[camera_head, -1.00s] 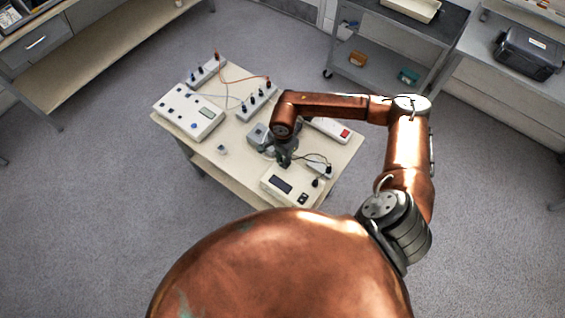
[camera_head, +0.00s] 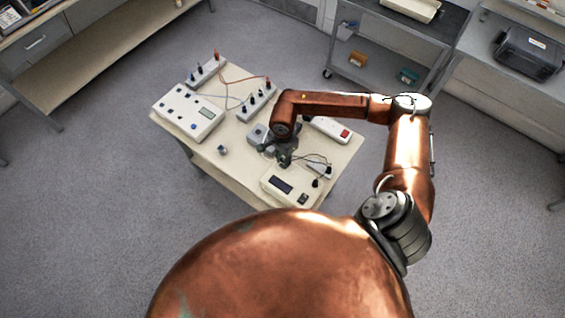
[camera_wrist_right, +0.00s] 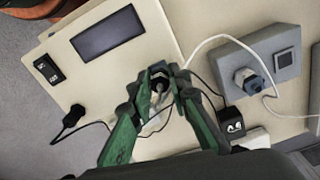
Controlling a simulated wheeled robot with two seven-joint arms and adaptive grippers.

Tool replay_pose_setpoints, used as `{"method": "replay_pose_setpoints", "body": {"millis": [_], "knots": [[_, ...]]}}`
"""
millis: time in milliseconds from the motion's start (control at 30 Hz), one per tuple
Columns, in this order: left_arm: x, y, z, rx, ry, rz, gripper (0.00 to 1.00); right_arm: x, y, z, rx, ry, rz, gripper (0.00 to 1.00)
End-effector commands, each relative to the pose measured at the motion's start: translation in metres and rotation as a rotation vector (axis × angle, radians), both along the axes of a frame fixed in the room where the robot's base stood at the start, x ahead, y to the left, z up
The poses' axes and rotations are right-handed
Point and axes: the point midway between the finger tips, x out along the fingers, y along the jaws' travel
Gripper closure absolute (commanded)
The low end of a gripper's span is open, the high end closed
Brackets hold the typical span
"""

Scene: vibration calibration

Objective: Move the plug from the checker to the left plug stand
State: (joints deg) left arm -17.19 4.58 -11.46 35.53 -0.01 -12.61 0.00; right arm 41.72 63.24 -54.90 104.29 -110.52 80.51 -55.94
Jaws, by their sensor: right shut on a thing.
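The checker (camera_head: 270,180) is a cream box with a dark display, on the near part of the table; it fills the upper left of the right wrist view (camera_wrist_right: 140,62). My right gripper (camera_head: 285,160) is beside its far edge. In the right wrist view its green fingers (camera_wrist_right: 160,82) are shut on a small dark plug (camera_wrist_right: 158,73) at the checker's edge. I cannot tell whether the plug is still seated. Two pale plug stands with dark plugs stand farther back: the left plug stand (camera_head: 205,71) and another (camera_head: 257,103). My left gripper is out of view.
A white meter box (camera_head: 188,111) is at the table's left. A grey socket box (camera_wrist_right: 268,65) with a white cord and a black adapter (camera_wrist_right: 231,118) are close to my gripper. A power strip (camera_head: 327,127) lies to the right. Cables cross the table between the stands.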

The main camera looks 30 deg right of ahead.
Motion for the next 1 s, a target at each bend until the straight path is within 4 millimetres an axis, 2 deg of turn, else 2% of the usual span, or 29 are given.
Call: {"method": "replay_pose_setpoints", "body": {"millis": [1000], "knots": [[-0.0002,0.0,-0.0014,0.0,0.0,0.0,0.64,0.0002,-0.0001,0.0094,0.0,-0.001,0.0,1.0]]}}
